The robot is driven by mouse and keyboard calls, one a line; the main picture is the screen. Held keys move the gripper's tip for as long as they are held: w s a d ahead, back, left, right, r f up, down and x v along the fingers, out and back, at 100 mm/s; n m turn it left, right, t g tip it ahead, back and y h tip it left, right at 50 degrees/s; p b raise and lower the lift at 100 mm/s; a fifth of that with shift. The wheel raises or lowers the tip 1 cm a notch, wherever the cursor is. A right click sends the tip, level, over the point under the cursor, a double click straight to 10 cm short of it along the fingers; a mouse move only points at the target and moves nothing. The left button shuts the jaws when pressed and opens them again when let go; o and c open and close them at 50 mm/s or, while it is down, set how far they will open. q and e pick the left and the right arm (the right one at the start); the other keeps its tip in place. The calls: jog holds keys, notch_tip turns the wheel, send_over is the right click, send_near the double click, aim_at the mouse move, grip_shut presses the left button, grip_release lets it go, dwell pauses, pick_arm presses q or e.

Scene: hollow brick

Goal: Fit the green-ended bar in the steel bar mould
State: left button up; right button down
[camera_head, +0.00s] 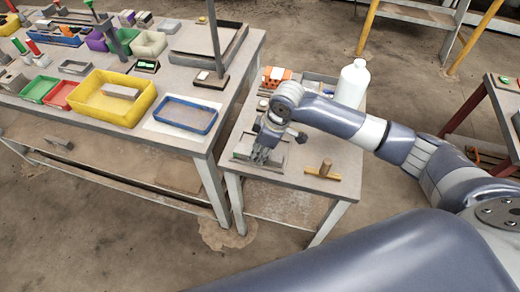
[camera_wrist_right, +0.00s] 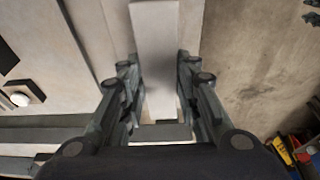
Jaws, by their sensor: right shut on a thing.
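My right gripper (camera_head: 262,156) reaches down over the left side of the small table. In the wrist view the right gripper (camera_wrist_right: 160,118) has its fingers on both sides of a pale grey bar (camera_wrist_right: 156,45) and is shut on it. The bar extends toward the top of that view; no green end shows there. In the head view the gripper mostly hides the bar. A flat dark-grey mould (camera_head: 275,166) lies under and around the fingertips; I cannot tell whether the bar touches it. My left gripper is not in view.
A wooden-handled tool (camera_head: 325,168) lies to the right on the small table (camera_head: 300,190). A white bottle (camera_head: 352,83) and an orange item (camera_head: 277,74) stand toward its back. The large bench at left holds a yellow bin (camera_head: 112,97) and a blue tray (camera_head: 185,114).

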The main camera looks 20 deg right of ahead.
jog(key=shift+f, duration=0.7)
jog(key=c, duration=1.3)
grip_release()
jog(key=shift+o, duration=0.9)
jog(key=shift+f, duration=0.1)
jog(key=v, duration=1.2)
